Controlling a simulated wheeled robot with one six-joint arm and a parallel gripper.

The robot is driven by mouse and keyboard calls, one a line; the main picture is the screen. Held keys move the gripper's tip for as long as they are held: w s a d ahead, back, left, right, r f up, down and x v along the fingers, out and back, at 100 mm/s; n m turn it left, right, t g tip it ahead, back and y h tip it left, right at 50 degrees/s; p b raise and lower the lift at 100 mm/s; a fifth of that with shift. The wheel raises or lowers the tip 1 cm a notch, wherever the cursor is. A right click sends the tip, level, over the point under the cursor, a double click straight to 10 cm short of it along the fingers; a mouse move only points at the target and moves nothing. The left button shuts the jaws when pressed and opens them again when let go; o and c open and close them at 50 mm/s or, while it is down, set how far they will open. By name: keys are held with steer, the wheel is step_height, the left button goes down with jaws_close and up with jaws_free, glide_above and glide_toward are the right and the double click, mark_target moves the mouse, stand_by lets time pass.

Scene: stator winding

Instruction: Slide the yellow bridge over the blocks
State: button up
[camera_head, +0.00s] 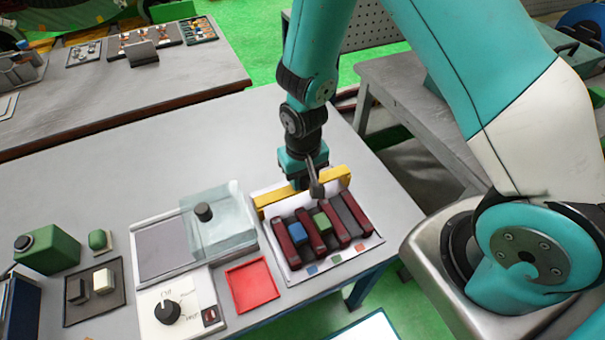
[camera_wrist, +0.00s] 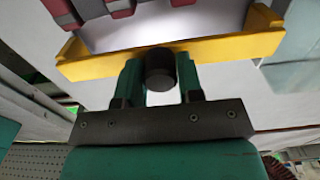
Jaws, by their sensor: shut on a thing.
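The yellow bridge (camera_head: 269,199) lies across the back of a white tray, behind the blocks. In the wrist view the yellow bridge (camera_wrist: 225,49) spans the picture, with a dark round knob (camera_wrist: 160,69) at its middle between my fingers. My gripper (camera_head: 304,182) points down at the bridge and is shut on it; it also shows in the wrist view (camera_wrist: 160,88). A dark block (camera_head: 344,216) lies farther right. My gripper hides the bridge's middle.
The white tray (camera_head: 289,276) stands near the table's right edge. Left of it are a clear cover (camera_head: 225,232), a red square tray (camera_head: 252,285) and a white box with a black dial (camera_head: 167,312). The table behind is clear.

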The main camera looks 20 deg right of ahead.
mark_target(322, 221)
steer(key=shift+s+b, duration=0.55)
steer(key=shift+s, duration=4.3)
steer(key=o, duration=0.7)
step_height(322, 221, up, 6)
steer(key=p, duration=0.5)
steer(key=shift+w, duration=0.1)
